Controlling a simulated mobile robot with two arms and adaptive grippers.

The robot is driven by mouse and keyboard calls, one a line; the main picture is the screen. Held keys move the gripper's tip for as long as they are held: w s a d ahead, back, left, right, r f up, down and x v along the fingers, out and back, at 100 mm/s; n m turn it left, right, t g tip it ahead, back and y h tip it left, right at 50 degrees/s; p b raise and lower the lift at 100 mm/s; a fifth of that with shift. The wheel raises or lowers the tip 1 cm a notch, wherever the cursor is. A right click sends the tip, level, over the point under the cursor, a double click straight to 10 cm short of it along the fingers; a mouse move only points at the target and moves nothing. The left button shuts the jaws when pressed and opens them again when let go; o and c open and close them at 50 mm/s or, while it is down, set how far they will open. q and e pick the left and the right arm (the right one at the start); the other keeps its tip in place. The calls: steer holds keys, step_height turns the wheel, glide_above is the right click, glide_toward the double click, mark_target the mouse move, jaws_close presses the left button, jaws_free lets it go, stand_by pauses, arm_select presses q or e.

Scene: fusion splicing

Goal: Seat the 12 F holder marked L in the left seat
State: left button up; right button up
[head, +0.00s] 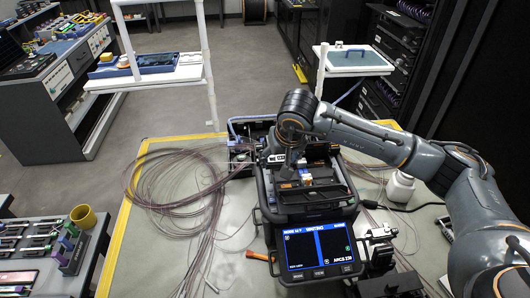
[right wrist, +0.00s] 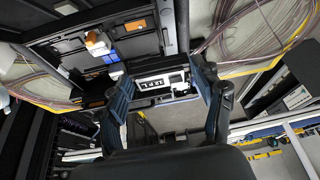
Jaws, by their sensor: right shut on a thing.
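The 12 F holder, a small block with a white label marked 12 F L (right wrist: 153,84), sits between the fingers of my right gripper (right wrist: 167,98) in the right wrist view. The gripper is shut on it. In the head view my right gripper (head: 277,152) is low over the back left part of the black fusion splicer (head: 312,210). The holder is too small and covered to make out there. The splicer's dark inner deck (right wrist: 132,40) shows in the right wrist view, next to the holder. I cannot tell whether the holder touches the left seat. My left gripper is not in view.
Loose coils of thin fibre (head: 165,185) lie left of the splicer, and a dark open box (head: 245,135) stands behind it. A white bottle (head: 400,188) is to the right. An orange-handled tool (head: 257,256) lies near the splicer's front left.

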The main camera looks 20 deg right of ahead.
mark_target(291, 162)
steer(key=d, duration=0.1)
steer(key=p, duration=0.1)
steer(key=d+r, duration=0.1)
steer(key=shift+w+d, duration=0.25)
steer(key=shift+d, duration=0.1)
steer(key=shift+w+d+f+p, duration=0.1)
steer(key=shift+d+f+p, duration=0.05)
steer(key=shift+d+p, duration=0.2)
steer(key=shift+f+b, duration=1.55)
steer(key=shift+f, duration=1.2)
steer(key=shift+f+b, duration=0.75)
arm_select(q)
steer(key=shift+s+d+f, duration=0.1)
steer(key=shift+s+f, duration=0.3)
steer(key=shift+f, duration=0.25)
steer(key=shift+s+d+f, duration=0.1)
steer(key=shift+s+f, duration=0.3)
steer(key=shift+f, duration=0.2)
arm_select(e)
steer(key=shift+s+a+f, duration=0.1)
steer(key=shift+s+f, duration=0.05)
steer(key=shift+s, duration=0.05)
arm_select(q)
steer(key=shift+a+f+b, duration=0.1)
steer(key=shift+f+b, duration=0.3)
arm_select(e)
steer(key=shift+s+f, duration=0.1)
steer(key=shift+f, duration=0.1)
steer(key=o, duration=1.3)
